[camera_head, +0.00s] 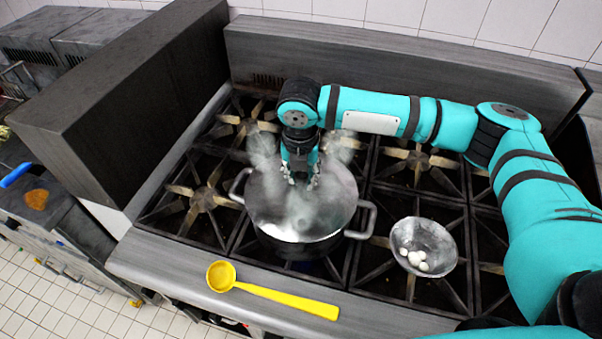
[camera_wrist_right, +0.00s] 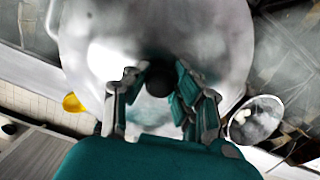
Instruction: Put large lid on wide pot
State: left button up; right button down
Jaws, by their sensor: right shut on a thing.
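The wide pot (camera_head: 300,247) stands on the stove, with a loop handle on each side. The large lid (camera_head: 262,210), a pale shiny disc, covers the pot's mouth in the head view. Steam blurs its edge, so I cannot tell whether it rests on the rim or hangs just above. My right gripper (camera_head: 302,182) points down over the middle of the lid. In the right wrist view the lid (camera_wrist_right: 215,35) fills the upper middle, and the gripper (camera_wrist_right: 160,70) is shut on its dark knob (camera_wrist_right: 158,82). My left gripper is not in view.
A metal bowl (camera_head: 437,236) with several white round things sits on the grate to the right of the pot. A yellow ladle (camera_head: 270,291) lies on the stove's front edge. A dark upright panel (camera_head: 130,120) stands at the left.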

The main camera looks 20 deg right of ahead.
jog(key=shift+f+p, duration=0.3)
jog(key=shift+p, duration=0.05)
dwell(0.5)
jog(key=c, duration=1)
grip_release()
jog(key=shift+o, duration=0.3)
jog(key=shift+f, duration=0.1)
jog(key=o, duration=0.4)
